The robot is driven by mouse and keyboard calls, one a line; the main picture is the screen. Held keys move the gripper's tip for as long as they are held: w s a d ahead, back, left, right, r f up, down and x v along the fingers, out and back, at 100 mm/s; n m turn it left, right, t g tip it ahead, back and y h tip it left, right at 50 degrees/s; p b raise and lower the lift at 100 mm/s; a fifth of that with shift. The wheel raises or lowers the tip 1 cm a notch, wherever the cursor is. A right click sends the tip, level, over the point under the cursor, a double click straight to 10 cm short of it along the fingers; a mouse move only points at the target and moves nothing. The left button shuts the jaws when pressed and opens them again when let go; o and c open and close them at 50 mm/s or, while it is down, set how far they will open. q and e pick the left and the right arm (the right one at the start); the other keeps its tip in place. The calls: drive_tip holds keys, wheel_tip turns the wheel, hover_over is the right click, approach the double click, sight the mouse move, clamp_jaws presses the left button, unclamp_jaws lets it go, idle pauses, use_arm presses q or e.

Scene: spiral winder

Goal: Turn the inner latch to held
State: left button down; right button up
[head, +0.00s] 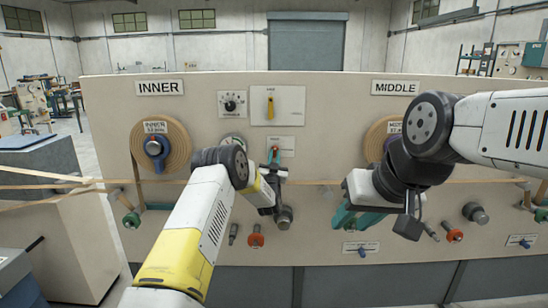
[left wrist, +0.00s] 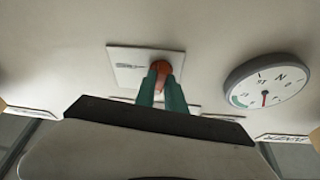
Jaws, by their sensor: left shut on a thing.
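The inner latch is a small red lever on a pale plate (head: 288,146), on the panel right of the INNER reel. In the left wrist view, its orange-red handle (left wrist: 161,67) shows between my fingertips, in front of its white plate (left wrist: 125,58). My left gripper (head: 273,157) has teal fingers and is shut on this handle; it also shows in the left wrist view (left wrist: 162,85). The fingers hide much of the latch, and its set position cannot be read. My right gripper (head: 350,218) is in front of the panel, lower right, its fingertips partly hidden.
The INNER reel (head: 178,150) has a blue hub and a tan strip running across the panel. A yellow switch (head: 270,107) and a black dial (head: 231,104) sit above. A round gauge (left wrist: 268,82) is beside the latch.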

use_arm(q)
drive_tip(key=shift+d+f+n+y, duration=0.15)
drive_tip(key=shift+n+y, duration=0.65)
drive_tip(key=shift+n, duration=0.8)
drive_tip(key=c, duration=1.4)
unclamp_jaws()
drive_tip(key=v, duration=0.7)
drive_tip(key=shift+s, duration=0.4)
drive_tip(key=shift+f, duration=0.1)
